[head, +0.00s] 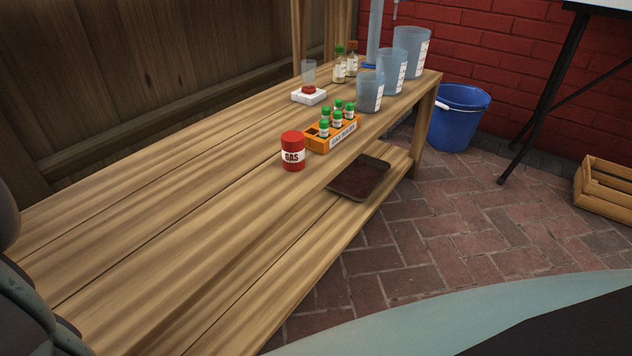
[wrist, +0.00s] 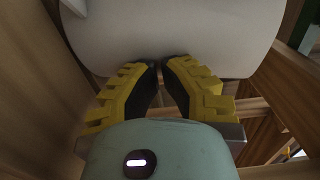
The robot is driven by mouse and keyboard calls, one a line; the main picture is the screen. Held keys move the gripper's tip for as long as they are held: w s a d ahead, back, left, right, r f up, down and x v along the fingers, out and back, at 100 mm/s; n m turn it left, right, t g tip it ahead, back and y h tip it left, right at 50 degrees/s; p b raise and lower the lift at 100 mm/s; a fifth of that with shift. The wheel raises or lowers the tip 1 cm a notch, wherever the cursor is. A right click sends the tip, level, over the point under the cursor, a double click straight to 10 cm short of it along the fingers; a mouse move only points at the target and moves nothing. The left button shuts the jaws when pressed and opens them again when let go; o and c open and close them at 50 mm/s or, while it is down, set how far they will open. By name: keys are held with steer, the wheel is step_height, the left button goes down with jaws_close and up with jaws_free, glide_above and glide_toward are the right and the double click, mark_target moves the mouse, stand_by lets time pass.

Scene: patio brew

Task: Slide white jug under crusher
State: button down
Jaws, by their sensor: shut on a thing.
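In the wrist view, a large smooth white body, which I take as the white jug (wrist: 170,35), fills the top of the picture just beyond my fingertips. My gripper (wrist: 161,68) has yellow and black fingers, with their tips close together at the jug's near side. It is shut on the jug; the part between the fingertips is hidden. The jug's base and what it stands on are not clear. Neither the white jug nor my gripper shows in the head view. I cannot make out the crusher in either view.
A dark tray (head: 358,183) lies on the lower shelf. A blue bucket (head: 458,120) and wooden crate (head: 606,188) stand on brick paving.

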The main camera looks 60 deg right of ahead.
steer(key=shift+w+a+r, duration=0.1)
steer(key=shift+w+a, duration=0.05)
steer(key=shift+a, duration=0.3)
steer(key=shift+w+a+r, duration=0.1)
steer(key=shift+w+a, duration=0.05)
steer(key=shift+a, duration=0.25)
steer(key=shift+d+f, duration=0.1)
steer(key=shift+d, duration=0.15)
steer(key=shift+s, duration=0.1)
